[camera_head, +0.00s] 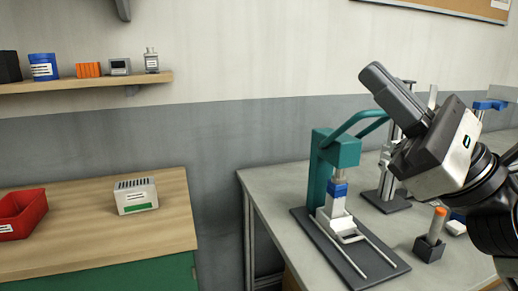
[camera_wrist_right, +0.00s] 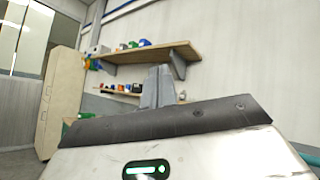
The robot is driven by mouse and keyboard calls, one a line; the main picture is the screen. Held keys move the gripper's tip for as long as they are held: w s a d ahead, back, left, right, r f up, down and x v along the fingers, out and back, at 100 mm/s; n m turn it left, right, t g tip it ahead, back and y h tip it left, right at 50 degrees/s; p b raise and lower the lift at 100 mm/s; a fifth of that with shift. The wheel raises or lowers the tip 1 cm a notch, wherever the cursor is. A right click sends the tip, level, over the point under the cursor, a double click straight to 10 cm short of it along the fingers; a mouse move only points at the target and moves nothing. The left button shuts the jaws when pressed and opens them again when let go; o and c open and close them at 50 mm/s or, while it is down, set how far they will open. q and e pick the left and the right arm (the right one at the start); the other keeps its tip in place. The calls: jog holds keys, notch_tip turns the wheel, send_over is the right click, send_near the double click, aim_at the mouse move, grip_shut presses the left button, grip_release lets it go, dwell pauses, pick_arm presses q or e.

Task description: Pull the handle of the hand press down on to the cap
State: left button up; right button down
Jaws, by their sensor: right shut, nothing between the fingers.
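The teal hand press (camera_head: 321,168) stands on a dark base plate (camera_head: 319,244) on the grey table. Its curved teal handle (camera_head: 352,122) is raised, running up and right from the press head; its far end passes behind my right gripper. A blue cap-like piece (camera_head: 337,188) sits under the press head, above a silver cylinder and a white block (camera_head: 334,218). My right gripper (camera_head: 371,76) is shut and empty, pointing up and left, above and right of the press. Its closed fingers also show in the wrist view (camera_wrist_right: 158,85). My left gripper is not in view.
A dark block with an orange-topped pin (camera_head: 429,247) stands right of the press. A grey stand (camera_head: 394,200) is behind it. A wooden bench (camera_head: 90,240) at left holds a red bin (camera_head: 20,216) and a white box (camera_head: 136,196). A shelf (camera_head: 90,84) hangs above.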

jog(key=w+d+f+m+t+h, duration=0.25)
jog(key=f+m+h, duration=0.35)
jog(key=m, duration=0.5)
jog(key=w+d+f+m+t+h, duration=0.2)
jog(key=d+f+m+t+h, duration=0.25)
jog(key=m+h, duration=0.55)
jog(key=w+d+f+m+t+h, duration=0.25)
jog(key=f+m+h, duration=0.3)
jog(key=m, duration=0.65)
notch_tip(320, 180, down, 12)
jog(key=s+d+m+g+h, duration=0.25)
jog(key=m+g, duration=0.25)
jog(key=m, duration=0.3)
jog(key=s+a+f+m+g+y, duration=0.1)
jog(key=s+a+f+m+g, duration=0.1)
jog(key=s+f+m+g, duration=0.65)
jog(key=s+a+f+m+g, duration=0.25)
jog(key=s+f+g, duration=0.25)
jog(key=s+f, duration=0.75)
jog(key=w+a+f+n+t+y, duration=0.1)
jog(key=w+a+f+t+y, duration=0.2)
jog(key=w+a+f+t, duration=0.3)
jog(key=shift+w+t, duration=0.4)
jog(key=shift+w, duration=0.3)
